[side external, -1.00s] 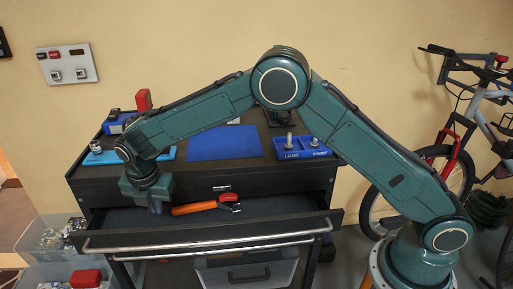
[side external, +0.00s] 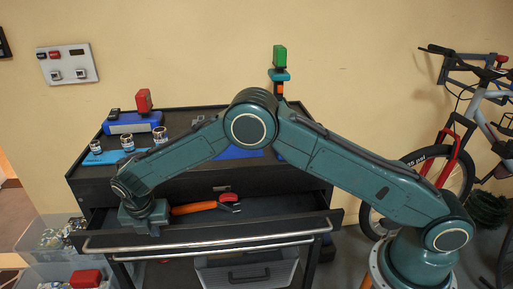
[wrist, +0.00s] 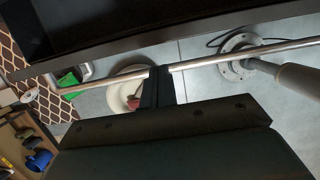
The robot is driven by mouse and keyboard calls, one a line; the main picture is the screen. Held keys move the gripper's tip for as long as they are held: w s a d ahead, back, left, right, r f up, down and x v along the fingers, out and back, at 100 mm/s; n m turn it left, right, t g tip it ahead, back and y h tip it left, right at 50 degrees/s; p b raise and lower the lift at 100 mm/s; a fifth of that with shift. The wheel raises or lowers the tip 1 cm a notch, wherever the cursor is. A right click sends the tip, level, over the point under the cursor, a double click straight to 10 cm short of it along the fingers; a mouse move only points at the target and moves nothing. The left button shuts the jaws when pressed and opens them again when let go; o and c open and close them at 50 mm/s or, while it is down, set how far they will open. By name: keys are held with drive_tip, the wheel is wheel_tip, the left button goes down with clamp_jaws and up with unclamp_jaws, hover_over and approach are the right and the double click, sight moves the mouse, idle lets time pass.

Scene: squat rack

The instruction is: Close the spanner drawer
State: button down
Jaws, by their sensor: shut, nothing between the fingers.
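The spanner drawer (side external: 270,231) of the black tool cabinet stands open, with a silver bar handle (side external: 220,246) along its front. A spanner with an orange handle (side external: 195,208) lies inside. My gripper (side external: 152,232) points down at the left part of the drawer, close to its front edge. In the wrist view my shut, empty fingers (wrist: 158,74) overlap the bar handle (wrist: 215,55), hiding a short piece of it. The drawer's dark front (wrist: 120,38) runs just beyond the bar. I cannot tell whether the fingers touch the bar.
Several sockets (side external: 127,143) and a blue box (side external: 132,125) stand on the cabinet top (side external: 180,115). A green-topped stack light (side external: 279,60) is at the back. A grey bin (side external: 248,272) sits below the drawer. A bicycle (side external: 470,130) stands at the right.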

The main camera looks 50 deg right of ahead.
sight(161, 229)
drive_tip(key=shift+x, duration=3.3)
drive_tip(key=shift+w+d, duration=1.35)
drive_tip(key=shift+w, duration=0.05)
drive_tip(key=v, duration=1)
drive_tip(key=shift+a, duration=0.15)
